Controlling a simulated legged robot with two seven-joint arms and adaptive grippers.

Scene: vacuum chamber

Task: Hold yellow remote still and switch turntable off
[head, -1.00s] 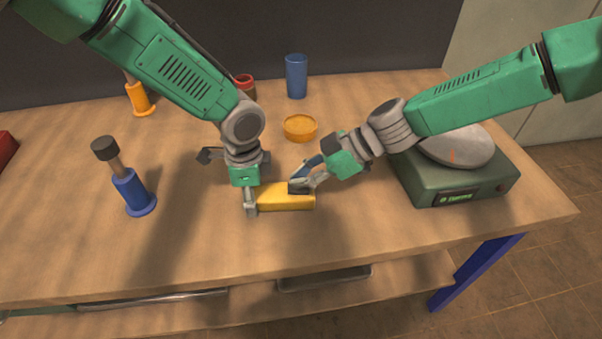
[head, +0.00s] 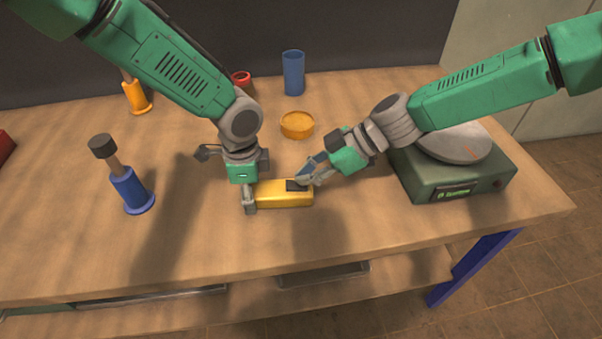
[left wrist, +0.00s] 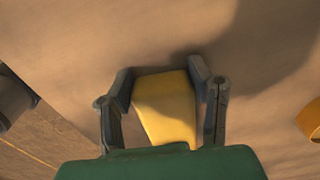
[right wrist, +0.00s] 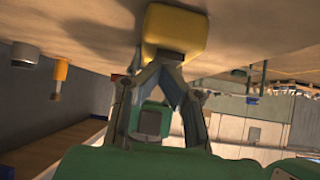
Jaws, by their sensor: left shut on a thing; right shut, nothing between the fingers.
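The yellow remote (head: 285,197) lies on the table with a dark patch on its top right. My left gripper (head: 248,195) is shut on its left end; the left wrist view shows the remote (left wrist: 165,105) between the two fingers. My right gripper (head: 301,182) is shut and empty, its fingertips at the dark patch. In the right wrist view the fingertips are close to the remote (right wrist: 175,30); I cannot tell whether they touch. The turntable (head: 455,178) has a dark green base, a grey round plate with an orange mark, and a small display with green lettering.
An orange round dish (head: 297,125), a blue cup (head: 293,73) and a red container (head: 241,78) stand behind. A blue-based tool (head: 130,188) and an orange-based one (head: 136,95) stand at left. The table's front middle is clear.

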